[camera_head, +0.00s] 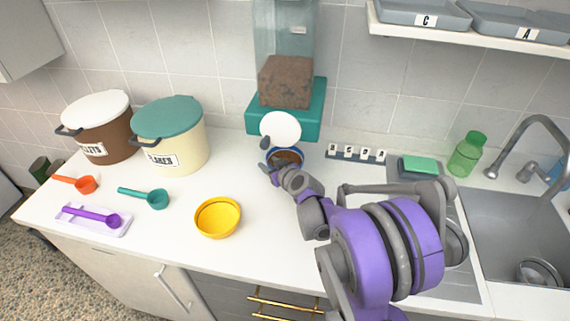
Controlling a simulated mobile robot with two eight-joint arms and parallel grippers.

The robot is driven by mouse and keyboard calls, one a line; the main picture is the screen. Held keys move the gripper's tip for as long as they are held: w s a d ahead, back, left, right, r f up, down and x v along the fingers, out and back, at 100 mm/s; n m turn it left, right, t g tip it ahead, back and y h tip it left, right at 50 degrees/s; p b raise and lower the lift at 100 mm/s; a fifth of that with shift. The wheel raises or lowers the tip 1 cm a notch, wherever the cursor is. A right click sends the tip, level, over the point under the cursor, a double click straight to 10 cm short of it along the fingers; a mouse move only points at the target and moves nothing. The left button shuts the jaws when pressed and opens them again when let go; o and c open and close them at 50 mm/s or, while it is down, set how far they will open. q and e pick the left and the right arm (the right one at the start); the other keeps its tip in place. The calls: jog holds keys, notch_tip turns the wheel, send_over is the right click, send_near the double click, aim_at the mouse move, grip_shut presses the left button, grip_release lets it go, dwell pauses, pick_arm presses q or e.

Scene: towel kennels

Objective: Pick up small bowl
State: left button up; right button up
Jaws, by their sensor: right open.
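A small blue-rimmed bowl (291,153) with brown contents stands at the foot of the teal food dispenser (313,108). My right gripper (265,156) is open at the bowl's left side, with its fingers apart near the rim. I cannot tell whether a finger touches the bowl; the gripper and wrist hide its front. A larger yellow bowl (218,218) stands empty on the counter, to the left of my right arm. My left gripper is not in view.
On the white counter (180,235), a brown bin (104,139) and a cream bin (180,149) stand at the back left. Orange (86,184), teal (156,199) and purple (112,220) scoops lie in front. A green bottle (466,156) stands by the sink (500,215).

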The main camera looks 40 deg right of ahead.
jog(key=shift+c, duration=0.4)
grip_shut()
